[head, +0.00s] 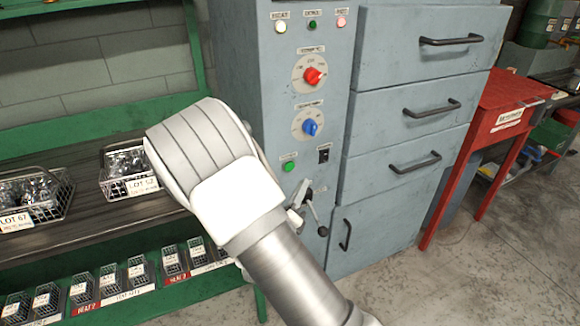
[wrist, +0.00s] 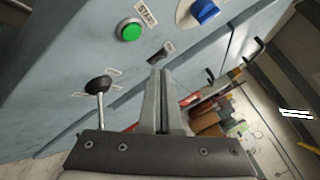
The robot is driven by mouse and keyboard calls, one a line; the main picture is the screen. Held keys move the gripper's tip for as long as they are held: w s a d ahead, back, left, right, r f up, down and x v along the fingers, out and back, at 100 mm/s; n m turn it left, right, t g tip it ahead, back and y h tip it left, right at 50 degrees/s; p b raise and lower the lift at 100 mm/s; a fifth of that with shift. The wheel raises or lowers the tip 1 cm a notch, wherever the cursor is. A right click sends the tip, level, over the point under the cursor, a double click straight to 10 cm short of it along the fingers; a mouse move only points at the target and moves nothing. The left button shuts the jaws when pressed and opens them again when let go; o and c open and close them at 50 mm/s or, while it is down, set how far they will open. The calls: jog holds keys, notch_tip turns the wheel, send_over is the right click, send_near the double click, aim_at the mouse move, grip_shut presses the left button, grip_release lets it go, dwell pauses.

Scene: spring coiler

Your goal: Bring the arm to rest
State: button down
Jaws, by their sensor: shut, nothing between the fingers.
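My arm (head: 285,270) reaches up from the bottom of the head view, with its bulky wrist section in front of the grey-blue machine cabinet (head: 240,60). My gripper (wrist: 163,75) is shut and empty in the wrist view, its fingers pressed together and pointing at the cabinet front. In the head view it is mostly hidden behind the arm. A lever with a black knob (wrist: 98,85) stands left of the fingers. A green button (wrist: 130,30) and a black switch (wrist: 160,54) lie beyond the fingertips. I cannot tell whether the fingers touch the panel.
The panel has a red knob (head: 314,75) and a blue knob (head: 310,127). Grey drawers (head: 405,60) with protruding handles adjoin it. A green-framed bench (head: 95,125) at left holds wire baskets (head: 130,178). A red table (head: 510,95) stands at right. Floor (head: 440,280) is clear at lower right.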

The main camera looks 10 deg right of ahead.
dwell(0.5)
jog(key=s+d+r+m+g+h, duration=0.4)
jog(key=d+r+m+g+h, duration=0.1)
jog(key=d+m, duration=0.35)
jog(key=s+d+r+m+g+y, duration=0.2)
jog(key=s+d+m+g, duration=0.25)
jog(key=s+m, duration=0.4)
jog(key=s+d+r+m+g+y, duration=0.25)
jog(key=s+m+g, duration=0.35)
jog(key=s+m, duration=0.3)
jog(key=s+a+r+m+t+y, duration=0.2)
jog(key=s+a+r+m+y, duration=0.1)
jog(key=a+m+y, duration=0.3)
jog(key=s+a+r+m+t+y, duration=0.3)
jog(key=a+m, duration=0.2)
jog(key=m, duration=0.3)
notch_tip(320, 180, up, 12)
jog(key=p, duration=1.2)
jog(key=shift+a, duration=0.15)
